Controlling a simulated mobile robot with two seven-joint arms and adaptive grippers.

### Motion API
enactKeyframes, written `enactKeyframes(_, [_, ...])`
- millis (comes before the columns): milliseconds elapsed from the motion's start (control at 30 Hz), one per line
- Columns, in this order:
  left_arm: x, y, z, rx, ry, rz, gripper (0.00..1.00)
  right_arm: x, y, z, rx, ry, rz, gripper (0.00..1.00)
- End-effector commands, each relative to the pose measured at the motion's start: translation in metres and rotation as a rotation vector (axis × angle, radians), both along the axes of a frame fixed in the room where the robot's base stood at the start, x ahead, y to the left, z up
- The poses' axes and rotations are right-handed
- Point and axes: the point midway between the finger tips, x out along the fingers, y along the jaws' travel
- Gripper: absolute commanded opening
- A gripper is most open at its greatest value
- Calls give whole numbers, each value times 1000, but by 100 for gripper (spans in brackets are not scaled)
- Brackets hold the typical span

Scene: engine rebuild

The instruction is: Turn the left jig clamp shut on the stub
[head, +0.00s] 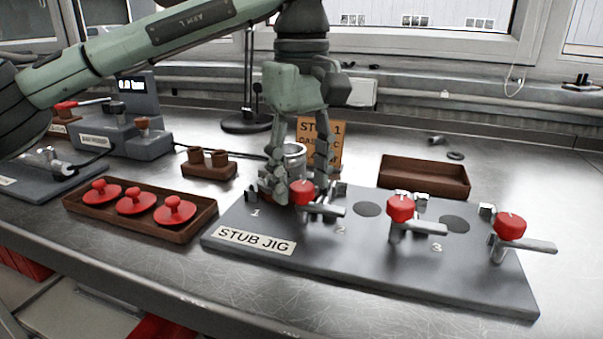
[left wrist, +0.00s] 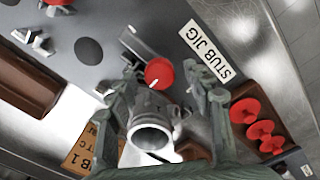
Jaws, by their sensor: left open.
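The stub jig (head: 330,262) is a grey plate on the bench with three red-knobbed clamps. The left clamp (head: 301,192) has its bar pointing right; its red knob also shows in the left wrist view (left wrist: 159,72). The metal stub (head: 294,150) stands upright at place 1, just behind that clamp; its open round end shows in the left wrist view (left wrist: 152,138). My left gripper (head: 303,187) points down, open, its fingers on either side of the stub and near the red knob. Whether the fingers touch either is unclear. My right gripper is not in view.
The middle clamp (head: 401,208) and right clamp (head: 509,227) stand on the jig. A brown tray with red-knobbed parts (head: 180,236) lies left, an empty brown tray (head: 425,178) behind. An orange sign (head: 331,128) stands behind the stub. The bench front is clear.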

Motion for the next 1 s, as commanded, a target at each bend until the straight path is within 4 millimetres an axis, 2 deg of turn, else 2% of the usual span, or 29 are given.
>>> enactKeyframes(167, [0,0,0,0,0,0,51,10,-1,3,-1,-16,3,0])
enactKeyframes(567, [0,0,0,0,0,0,3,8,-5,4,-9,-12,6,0])
enactKeyframes(1000, [0,0,-1,1,-1,94,1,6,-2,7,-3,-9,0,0])
